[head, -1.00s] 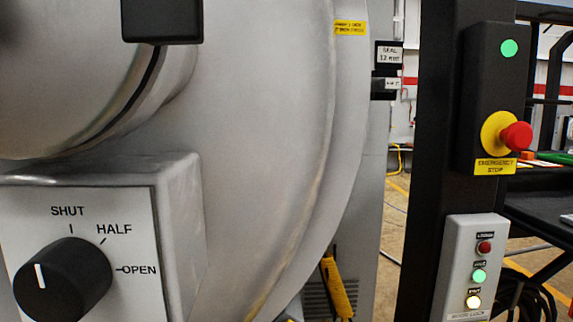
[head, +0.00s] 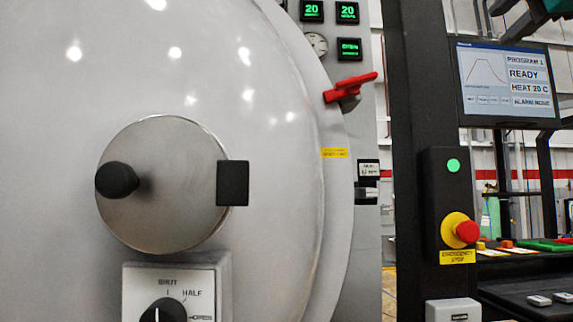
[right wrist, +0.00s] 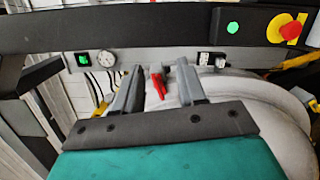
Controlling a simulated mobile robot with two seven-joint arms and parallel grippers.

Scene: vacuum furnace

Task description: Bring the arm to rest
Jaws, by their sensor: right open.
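My right gripper (head: 498,20) shows at the top right corner of the head view, dark fingers with a teal body, in front of the frame above the screen. In the right wrist view its two fingers (right wrist: 158,78) stand apart with nothing held between them. A red lever (right wrist: 157,85) shows in the gap, beyond the fingers; it also shows in the head view (head: 350,88) at the furnace door's right edge, well apart from the gripper. My left gripper is in neither view.
The grey furnace door (head: 270,190) fills the left, with a round plate (head: 165,220) and a black selector knob (head: 163,311). A black post (head: 418,110) carries the screen (head: 508,80) and red emergency stop (head: 467,232). Tables stand at the right.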

